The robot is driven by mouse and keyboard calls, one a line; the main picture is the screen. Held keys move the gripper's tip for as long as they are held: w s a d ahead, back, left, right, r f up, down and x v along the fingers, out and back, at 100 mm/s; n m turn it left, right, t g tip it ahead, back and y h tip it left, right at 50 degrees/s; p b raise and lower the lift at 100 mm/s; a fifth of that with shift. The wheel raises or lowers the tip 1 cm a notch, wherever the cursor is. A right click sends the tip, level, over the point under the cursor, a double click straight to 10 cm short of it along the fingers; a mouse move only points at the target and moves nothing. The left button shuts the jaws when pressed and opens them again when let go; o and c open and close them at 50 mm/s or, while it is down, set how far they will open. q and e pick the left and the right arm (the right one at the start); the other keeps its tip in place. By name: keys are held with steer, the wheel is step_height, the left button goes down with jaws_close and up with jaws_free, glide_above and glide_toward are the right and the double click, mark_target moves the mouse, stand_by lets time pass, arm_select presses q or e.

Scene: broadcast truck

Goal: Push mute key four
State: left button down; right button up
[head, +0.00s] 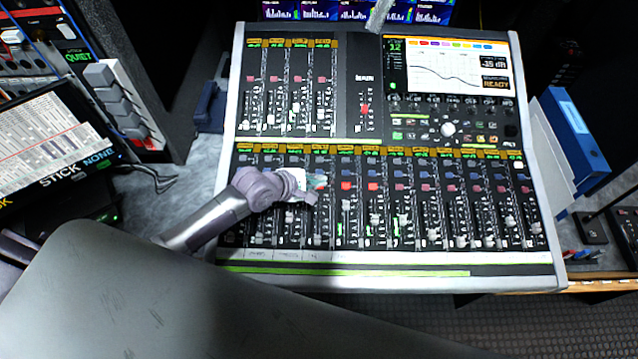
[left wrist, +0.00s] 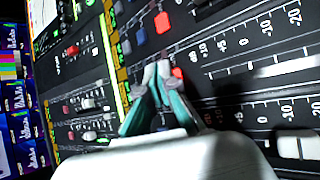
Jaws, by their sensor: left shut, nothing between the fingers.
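The mixing console (head: 232,95) fills the middle of the head view, with a lower row of channel strips. Two keys glow red in that row, the fifth strip's mute key (head: 346,186) and the sixth's (head: 373,186). My left gripper (head: 318,183) is shut and empty, its tips over the fourth strip just left of the fifth key. Mute key four is hidden behind the fingertips. In the left wrist view the closed fingertips (left wrist: 157,70) are beside one lit red key (left wrist: 177,73), with another lit key (left wrist: 161,22) beyond. I cannot tell whether the tips touch key four.
Faders (head: 430,233) stand in front of the key row. A console screen (head: 445,65) is at the back right. A blue binder (head: 570,130) stands to the right, and a rack with grey switches (head: 115,95) to the left.

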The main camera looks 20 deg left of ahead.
arm_select(q)
steer(key=shift+f, duration=0.35)
steer(key=shift+r, duration=0.1)
stand_by(0.4)
steer(key=shift+r+p, duration=0.8)
steer(key=shift+p, duration=0.35)
step_height(320, 180, up, 6)
steer(key=p, duration=0.7)
steer(key=shift+s+d, duration=0.15)
steer(key=shift+s, duration=0.3)
